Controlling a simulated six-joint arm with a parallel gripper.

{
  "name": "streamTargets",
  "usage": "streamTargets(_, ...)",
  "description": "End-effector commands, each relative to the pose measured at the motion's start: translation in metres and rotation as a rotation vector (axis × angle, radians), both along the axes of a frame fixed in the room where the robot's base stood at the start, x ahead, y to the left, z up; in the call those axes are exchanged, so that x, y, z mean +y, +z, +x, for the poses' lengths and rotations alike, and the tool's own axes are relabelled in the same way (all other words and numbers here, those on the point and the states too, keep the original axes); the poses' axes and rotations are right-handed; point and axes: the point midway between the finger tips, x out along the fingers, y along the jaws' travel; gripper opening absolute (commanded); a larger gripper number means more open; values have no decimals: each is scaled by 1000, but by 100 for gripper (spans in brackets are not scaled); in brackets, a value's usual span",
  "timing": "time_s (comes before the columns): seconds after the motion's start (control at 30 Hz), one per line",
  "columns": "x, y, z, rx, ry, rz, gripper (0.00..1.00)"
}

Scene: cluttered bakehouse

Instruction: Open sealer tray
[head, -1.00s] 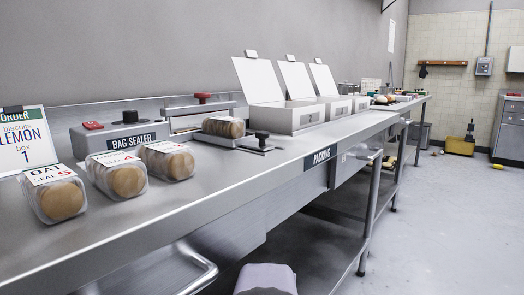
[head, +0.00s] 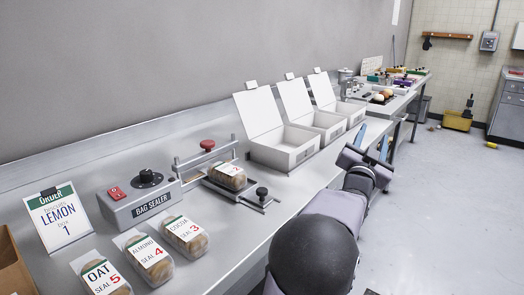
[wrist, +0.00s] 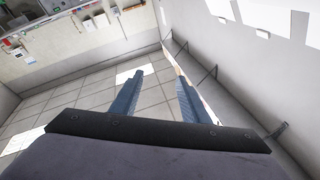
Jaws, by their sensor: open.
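The grey bag sealer (head: 143,207) stands on the steel bench, with a red switch and a black dial on top. To its right is a raised metal bar with a red knob (head: 207,145). The sealer tray (head: 224,194) lies in front of that bar, with a black knob (head: 262,192) at its front right. A clear biscuit pack (head: 229,177) lies on the tray. My gripper (head: 373,142) is open and empty, well right of the tray, beyond the bench's front edge. In the wrist view, its two blue fingers (wrist: 160,80) are apart over the floor.
Oat (head: 101,277), almond (head: 150,257) and cocoa (head: 185,235) packs lie in front of the sealer. A lemon order card (head: 58,217) stands at left. Three open white boxes line the bench right of the tray; the nearest (head: 284,150) is close to it.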

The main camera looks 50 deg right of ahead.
Motion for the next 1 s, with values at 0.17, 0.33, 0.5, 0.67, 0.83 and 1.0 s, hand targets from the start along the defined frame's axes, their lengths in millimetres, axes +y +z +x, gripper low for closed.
streamTargets(0.17, -4, 55, 30, -6, 49, 64, 42)
streamTargets(0.33, -6, 62, 68, 51, 100, 222, 42)
streamTargets(0.5, 8, 47, 111, 168, 163, 444, 42)
streamTargets(0.67, 40, 27, 146, 316, 236, 674, 42)
streamTargets(0.83, 93, 13, 172, 502, 325, 915, 42)
streamTargets(1.0, 164, 6, 182, 741, 437, 1157, 42)
